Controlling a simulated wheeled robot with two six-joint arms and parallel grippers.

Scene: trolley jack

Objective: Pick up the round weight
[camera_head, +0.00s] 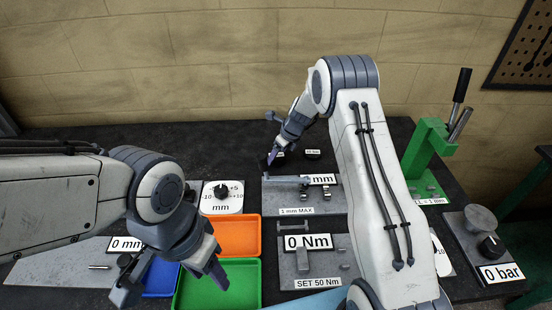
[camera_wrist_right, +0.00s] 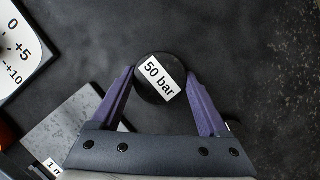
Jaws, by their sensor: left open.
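The round weight (camera_wrist_right: 160,78) is a black disc with a white "50 bar" label, in the right wrist view. My right gripper (camera_wrist_right: 161,72) has its two purple fingers apart, one on each side of the disc. The fingertips are very close to its edges, and I cannot tell whether they press on it. In the head view my right gripper (camera_head: 268,160) is small and low over the back of the table, partly hiding the disc. My left gripper (camera_head: 171,284) is open and empty over the trays at the front left.
Another black disc labelled in Nm (camera_head: 312,154) lies just right of my right gripper. A "1 mm MAX" plate fixture (camera_head: 335,200) stands in front. A dial (camera_head: 221,196), an orange tray (camera_head: 238,237), a green tray (camera_head: 245,285) and a green lever press (camera_head: 425,150) stand around.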

